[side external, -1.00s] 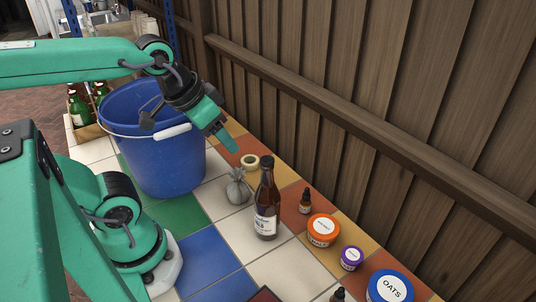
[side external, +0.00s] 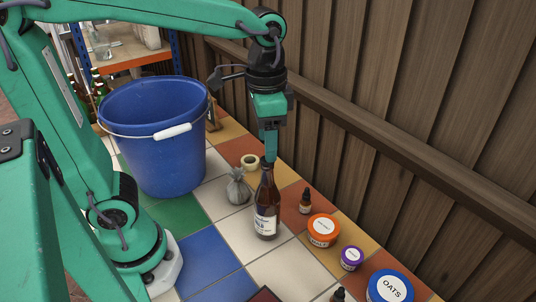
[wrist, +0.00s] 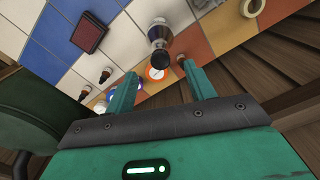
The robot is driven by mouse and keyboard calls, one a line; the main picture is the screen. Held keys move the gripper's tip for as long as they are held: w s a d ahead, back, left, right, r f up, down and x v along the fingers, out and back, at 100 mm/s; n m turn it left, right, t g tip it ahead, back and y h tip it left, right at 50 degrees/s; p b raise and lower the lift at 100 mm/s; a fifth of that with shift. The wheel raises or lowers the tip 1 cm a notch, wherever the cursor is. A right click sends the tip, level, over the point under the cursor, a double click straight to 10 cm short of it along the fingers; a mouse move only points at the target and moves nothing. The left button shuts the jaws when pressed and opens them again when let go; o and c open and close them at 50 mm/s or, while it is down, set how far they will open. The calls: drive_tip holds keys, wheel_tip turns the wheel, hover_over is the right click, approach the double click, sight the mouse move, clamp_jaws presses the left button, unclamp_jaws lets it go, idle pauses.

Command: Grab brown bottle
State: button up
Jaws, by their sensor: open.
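The brown bottle (side external: 266,208) stands upright on the tiles, with a pale label and a slim neck. In the side view my gripper (side external: 270,157) points down right above it, its fingertips at the bottle's top. In the wrist view my gripper (wrist: 158,72) is open, with a finger on each side and nothing held. The bottle (wrist: 158,36) shows there from above, just beyond the fingertips and between their lines. Whether a finger touches the neck I cannot tell.
A grey tied sack (side external: 237,187) and a tape roll (side external: 250,161) stand left of the bottle. A dropper bottle (side external: 305,201) and an orange-lidded tub (side external: 322,230) stand to its right. A large blue bucket (side external: 165,150) is at left. A wooden wall (side external: 400,120) bounds the back.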

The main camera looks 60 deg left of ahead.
sight(268, 168)
drive_tip(key=shift+w+d, duration=0.1)
drive_tip(key=shift+d, duration=0.05)
drive_tip(key=shift+a+f, duration=0.2)
drive_tip(key=shift+f, duration=3.75)
clamp_jaws()
